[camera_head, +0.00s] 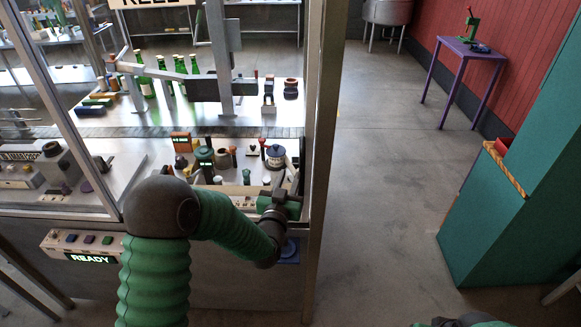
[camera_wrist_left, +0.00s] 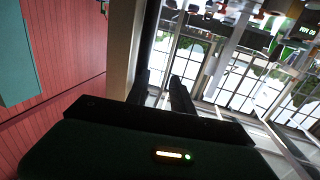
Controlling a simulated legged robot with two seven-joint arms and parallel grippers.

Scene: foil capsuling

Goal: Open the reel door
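The reel bay is a metal-framed enclosure under a sign reading REEL (camera_head: 150,3). Its upright metal post (camera_head: 322,130) stands at the right; I cannot tell where the door leaf ends and the fixed frame begins, or make out a handle. My left gripper (camera_head: 290,203) is low at the bay's right side, just left of the post, partly hidden by its own wrist. In the left wrist view its two dark fingers (camera_wrist_left: 161,92) stand apart with nothing seen between them.
Inside the bay are green bottles (camera_head: 145,80), a blue-white pot (camera_head: 275,157) and several small parts. A panel reading READY (camera_head: 90,258) is at lower left. A teal cabinet (camera_head: 500,215) and purple table (camera_head: 470,48) stand right. The floor between is clear.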

